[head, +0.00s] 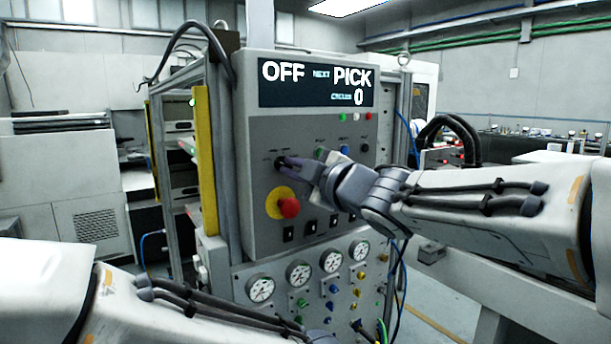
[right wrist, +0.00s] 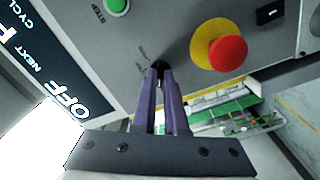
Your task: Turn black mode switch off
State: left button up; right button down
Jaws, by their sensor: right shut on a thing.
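The black mode switch (right wrist: 158,66) is on the grey control panel (head: 256,226), mostly hidden between my fingertips. In the head view the switch (head: 279,162) shows as a small dark knob above and left of the red emergency button. My right gripper (head: 290,163) reaches in from the right and is shut on the switch; its purple fingers show close up in the right wrist view (right wrist: 160,78). The display (head: 316,84) reads "OFF", "NEXT PICK" and a count of 0. My left arm shows at the bottom left, but its gripper fingers cannot be made out.
A red emergency button (head: 289,207) on a yellow disc sits just below the switch. A green button (head: 319,153) and a blue one (head: 344,151) are to its right. Several gauges (head: 299,273) and small valves are on the lower panel. A yellow post (head: 205,160) stands left.

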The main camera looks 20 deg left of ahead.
jog(key=shift+s+a+n, duration=0.1)
jog(key=shift+n, duration=0.6)
jog(key=shift+r+b, duration=0.1)
jog(key=shift+b, duration=0.2)
jog(key=c, duration=1)
grip_release()
jog(key=shift+a, duration=0.1)
jog(key=shift+o, duration=0.2)
jog(key=shift+s+d, duration=0.1)
jog(key=shift+d, duration=0.25)
jog(key=v, duration=1)
